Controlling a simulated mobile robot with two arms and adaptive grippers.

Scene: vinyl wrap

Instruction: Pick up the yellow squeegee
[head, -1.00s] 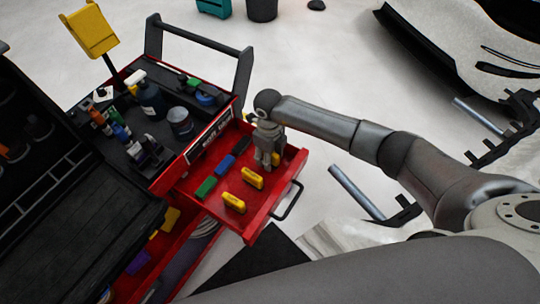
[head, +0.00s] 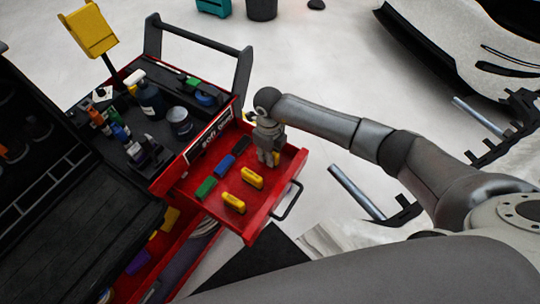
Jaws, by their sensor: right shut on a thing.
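My right gripper (head: 268,160) points down into the open red drawer (head: 219,217) at its far right part. It is shut on a yellow squeegee (head: 276,157), mostly hidden behind the fingers; only a small yellow part shows beside the fingertips. I cannot tell whether the squeegee is clear of the drawer floor. Two more yellow squeegees lie nearer in the drawer, one in the middle (head: 252,177) and one toward the front (head: 233,202). My left gripper is not in view.
Blue (head: 225,163), green (head: 206,188) and black (head: 241,144) squeegees lie along the drawer's left side. The cart's top tray (head: 117,155) holds bottles and jars beside a tall dark handle (head: 245,70). A lower drawer is also open. A car bumper (head: 480,60) lies at upper right.

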